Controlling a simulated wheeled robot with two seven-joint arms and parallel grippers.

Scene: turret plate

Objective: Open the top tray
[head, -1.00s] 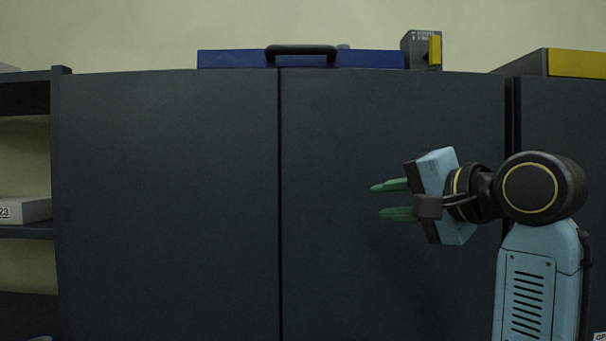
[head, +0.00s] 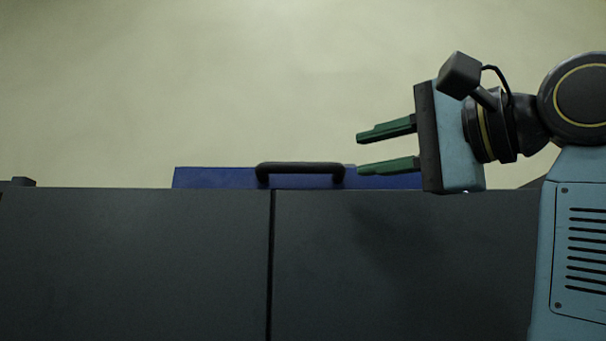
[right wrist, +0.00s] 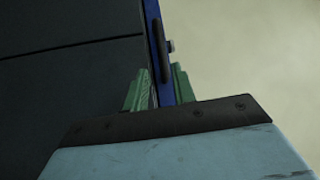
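A blue tray (head: 215,178) with a black bar handle (head: 300,167) on its front sits on top of the dark cabinet. My right gripper (head: 388,148) is at the right of the handle, level with the tray and a little above it in the picture. Its two green fingers are apart and point left, with nothing seen between them in the head view. In the right wrist view the blue tray (right wrist: 166,75) and its handle (right wrist: 156,45) lie beyond the fingers (right wrist: 157,88), roughly in line with the gap. My left gripper is not in view.
The dark cabinet (head: 140,260) has two door panels with a vertical seam, and its top edge runs across below the tray. The wall above the tray is bare and clear. A small dark object (head: 22,182) shows at the far left edge.

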